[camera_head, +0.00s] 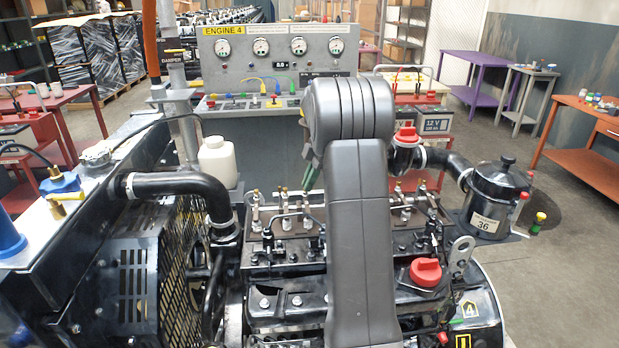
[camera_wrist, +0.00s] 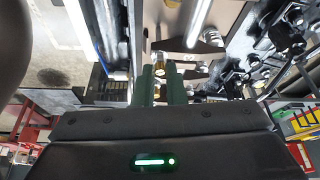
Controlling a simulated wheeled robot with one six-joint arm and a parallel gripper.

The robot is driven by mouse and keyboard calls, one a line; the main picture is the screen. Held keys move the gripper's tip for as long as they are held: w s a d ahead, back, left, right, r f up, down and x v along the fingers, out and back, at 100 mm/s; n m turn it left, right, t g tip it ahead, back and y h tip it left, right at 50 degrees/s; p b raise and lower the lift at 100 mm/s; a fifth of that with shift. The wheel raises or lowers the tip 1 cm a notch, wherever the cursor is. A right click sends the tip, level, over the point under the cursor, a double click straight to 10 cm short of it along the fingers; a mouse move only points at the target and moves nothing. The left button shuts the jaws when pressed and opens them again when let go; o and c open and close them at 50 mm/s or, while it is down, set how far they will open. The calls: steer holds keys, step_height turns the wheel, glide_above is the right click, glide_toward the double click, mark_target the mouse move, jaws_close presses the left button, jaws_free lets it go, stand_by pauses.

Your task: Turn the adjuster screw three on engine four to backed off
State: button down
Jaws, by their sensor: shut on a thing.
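Engine four (camera_head: 290,300) is a black engine below the head camera. A row of metal fittings with small brass screws (camera_head: 255,196) stands along its top. My gripper (camera_head: 308,182) points down at this row, partly hidden by my grey arm. In the wrist view, the green fingers of my gripper (camera_wrist: 161,78) are shut on a brass adjuster screw (camera_wrist: 160,62). My arm hides the middle of the row.
A gauge panel (camera_head: 270,50) marked ENGINE 4 stands behind the engine. A red cap (camera_head: 425,271), a black canister (camera_head: 497,200) marked 36 and a black hose (camera_head: 165,184) surround the row. A white bottle (camera_head: 217,162) stands left. Open floor lies right.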

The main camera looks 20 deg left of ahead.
steer(key=shift+w+a+r+n+g+h+p, duration=0.1)
steer(key=shift+n+g+h+p, duration=0.3)
steer(key=shift+n, duration=0.9)
steer(key=shift+w+a+n+g+h+p, duration=0.15)
steer(key=shift+n+h+p, duration=0.4)
steer(key=shift+n, duration=0.75)
steer(key=shift+a+r+n+g+h+p, duration=0.15)
steer(key=shift+n+h+p, duration=0.3)
steer(key=shift+n, duration=0.85)
steer(key=shift+f+n, duration=0.15)
steer(key=shift+n, duration=0.15)
steer(key=c, duration=1.5)
jaws_free()
steer(key=shift+v, duration=3.75)
steer(key=shift+d+f, duration=0.1)
